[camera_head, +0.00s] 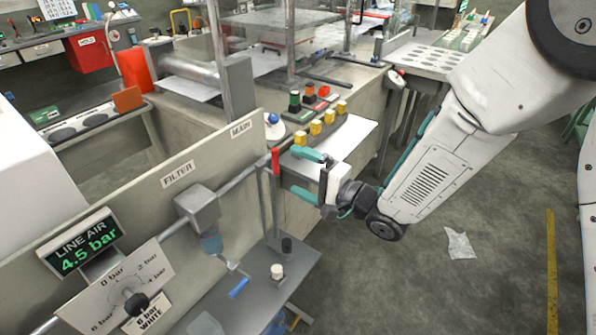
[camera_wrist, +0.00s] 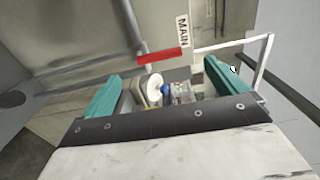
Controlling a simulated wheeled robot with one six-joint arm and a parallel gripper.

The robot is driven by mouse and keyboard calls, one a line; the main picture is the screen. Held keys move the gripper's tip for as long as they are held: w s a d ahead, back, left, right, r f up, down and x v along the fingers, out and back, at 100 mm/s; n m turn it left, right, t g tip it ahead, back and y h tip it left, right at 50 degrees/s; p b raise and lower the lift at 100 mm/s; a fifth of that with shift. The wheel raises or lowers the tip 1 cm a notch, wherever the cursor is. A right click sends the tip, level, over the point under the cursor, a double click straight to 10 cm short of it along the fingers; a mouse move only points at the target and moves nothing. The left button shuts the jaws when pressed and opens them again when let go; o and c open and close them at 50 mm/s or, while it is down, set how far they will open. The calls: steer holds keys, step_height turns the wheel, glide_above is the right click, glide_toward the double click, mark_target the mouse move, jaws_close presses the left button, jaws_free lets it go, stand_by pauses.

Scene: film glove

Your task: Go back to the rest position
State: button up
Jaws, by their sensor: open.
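My gripper (camera_head: 287,171) is open, its two teal fingers spread and pointing left toward the panel. The red handle (camera_head: 275,161) on the pipe by the MAIN label (camera_head: 241,128) is just beyond the fingertips. In the wrist view, my gripper (camera_wrist: 164,72) frames the red handle (camera_wrist: 160,56) ahead, crosswise at the end of a grey pipe. Nothing shows held between the fingers. I cannot tell the exact gap to the handle. My white arm reaches in from the upper right.
The panel carries a FILTER label (camera_head: 178,174), a filter unit (camera_head: 198,207) and a 4.5 bar display (camera_head: 82,243). Behind my gripper is a machine bench with yellow buttons (camera_head: 316,127) and a white sheet (camera_head: 350,136). A crumpled clear piece (camera_head: 460,243) lies on open floor at right.

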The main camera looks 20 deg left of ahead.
steer(key=w+d+f+n+t+h, duration=0.1)
steer(key=w+d+f+n+h, duration=0.25)
steer(key=d+f+h, duration=0.45)
steer(key=d+n+h, duration=0.2)
steer(key=d+h, duration=0.4)
steer(key=d, duration=0.6)
steer(key=s+d+r+g+h, duration=0.2)
steer(key=s+d+r, duration=0.35)
steer(key=d, duration=0.25)
steer(key=s+d+r+g+h, duration=0.2)
steer(key=s+d+r, duration=0.2)
steer(key=s+d, duration=0.3)
steer(key=s+d+r+m, duration=0.2)
steer(key=s+d+r, duration=0.8)
steer(key=s, duration=0.3)
steer(key=shift+s+r+y, duration=0.3)
steer(key=shift+r, duration=0.4)
